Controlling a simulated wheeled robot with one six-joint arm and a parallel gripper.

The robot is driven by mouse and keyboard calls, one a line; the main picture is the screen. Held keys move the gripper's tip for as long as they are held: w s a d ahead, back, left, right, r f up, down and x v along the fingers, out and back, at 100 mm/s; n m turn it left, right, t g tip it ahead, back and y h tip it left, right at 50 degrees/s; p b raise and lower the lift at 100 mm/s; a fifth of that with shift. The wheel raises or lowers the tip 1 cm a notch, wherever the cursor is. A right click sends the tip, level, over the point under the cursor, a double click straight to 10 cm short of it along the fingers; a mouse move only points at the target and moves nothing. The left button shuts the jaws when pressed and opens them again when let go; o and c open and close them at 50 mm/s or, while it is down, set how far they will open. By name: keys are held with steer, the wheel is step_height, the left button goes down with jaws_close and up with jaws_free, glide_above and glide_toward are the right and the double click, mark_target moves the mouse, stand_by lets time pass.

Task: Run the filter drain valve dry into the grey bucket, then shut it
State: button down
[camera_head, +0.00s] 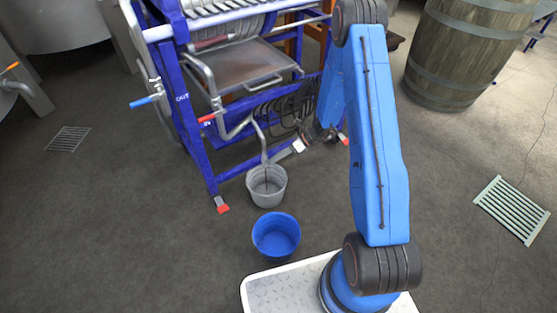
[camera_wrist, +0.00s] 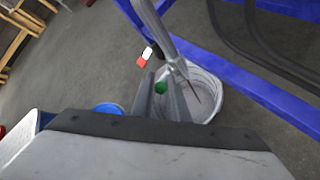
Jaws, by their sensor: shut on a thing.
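The grey bucket (camera_head: 280,189) stands on the floor under the spout of a grey drain pipe (camera_head: 259,135). Both also show in the wrist view, the bucket (camera_wrist: 213,104) right of my fingers and the pipe (camera_wrist: 158,32) above it. A thin dark red stream (camera_wrist: 191,88) falls from the pipe's end into the bucket. My gripper (camera_wrist: 162,92) is shut on a small green part, seemingly the drain valve's handle (camera_wrist: 160,87), beside the pipe end. The valve body is mostly hidden. In the head view my gripper (camera_head: 279,156) reaches the spout from the right.
A blue bucket (camera_head: 276,235) stands in front of the grey one. The blue filter frame (camera_head: 196,150) rises behind, with a blue lever (camera_head: 145,102) and a red lever (camera_head: 207,117). Dark hoses (camera_head: 290,108) hang beneath it. A barrel (camera_head: 465,50) stands at right.

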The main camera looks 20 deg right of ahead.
steer(key=h, duration=0.1)
steer(key=a+h, duration=0.1)
steer(key=r+h, duration=0.1)
steer(key=shift+s+a+n+t, duration=0.15)
steer(key=shift+s+n+t, duration=0.1)
steer(key=shift+n+t, duration=0.05)
steer(key=shift+s+a+t+h, duration=0.1)
steer(key=shift+a+t+h, duration=0.25)
steer(key=shift+h, duration=0.75)
steer(key=shift+a, duration=0.1)
steer(key=c, duration=1.7)
jaws_free()
steer(key=shift+c, duration=0.2)
steer(key=v, duration=1.7)
steer(key=shift+a+r, duration=0.2)
steer(key=shift+r, duration=0.1)
